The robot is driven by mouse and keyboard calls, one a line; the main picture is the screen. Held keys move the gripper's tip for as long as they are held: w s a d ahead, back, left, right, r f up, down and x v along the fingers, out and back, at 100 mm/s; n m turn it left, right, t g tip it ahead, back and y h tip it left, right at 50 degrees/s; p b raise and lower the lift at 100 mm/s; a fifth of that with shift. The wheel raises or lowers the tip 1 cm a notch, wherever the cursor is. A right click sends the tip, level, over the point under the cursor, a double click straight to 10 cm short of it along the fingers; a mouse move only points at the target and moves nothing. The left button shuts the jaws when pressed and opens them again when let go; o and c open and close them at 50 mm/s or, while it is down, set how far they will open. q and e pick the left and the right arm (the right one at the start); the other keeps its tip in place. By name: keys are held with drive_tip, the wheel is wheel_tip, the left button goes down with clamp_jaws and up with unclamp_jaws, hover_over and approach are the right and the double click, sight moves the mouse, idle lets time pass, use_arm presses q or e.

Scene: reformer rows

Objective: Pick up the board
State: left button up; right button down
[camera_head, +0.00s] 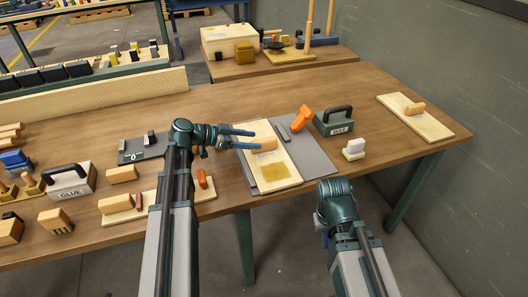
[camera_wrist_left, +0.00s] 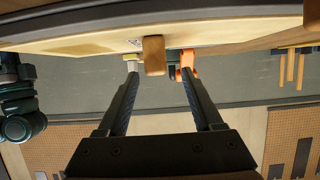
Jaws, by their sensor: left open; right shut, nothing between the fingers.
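A pale wooden board (camera_head: 268,168) with a tan wooden handle (camera_head: 264,146) and a yellowish patch near its front end lies on a grey mat (camera_head: 312,156). In the left wrist view the board (camera_wrist_left: 95,40) crosses the top, with its handle (camera_wrist_left: 154,56) standing out from it. My left gripper (camera_head: 257,140) is open at the handle. In the left wrist view the handle lies between the lines of the open fingers (camera_wrist_left: 162,66), just beyond their tips, and no grip shows. My right arm's wrist is right of the mat; its fingers are hidden.
An orange tool (camera_head: 301,118) and a dark-handled green box (camera_head: 333,121) stand right of the board. A pale block (camera_head: 353,150) is nearer. Another handled board (camera_head: 414,117) lies far right. A GLUE box (camera_head: 69,182) and several blocks crowd the left.

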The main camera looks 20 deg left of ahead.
sight(259, 141)
use_arm(q)
drive_tip(key=b+x, duration=0.1)
drive_tip(key=x, duration=0.3)
drive_tip(key=shift+s+d+b, duration=0.1)
drive_tip(key=shift+d+b, duration=0.1)
drive_tip(key=shift+b, duration=0.1)
drive_tip(key=shift+w+d+f, duration=0.1)
drive_tip(key=shift+w+d, duration=0.2)
drive_tip(key=shift+d, duration=0.1)
drive_tip(key=shift+c, duration=0.3)
clamp_jaws()
idle(0.4)
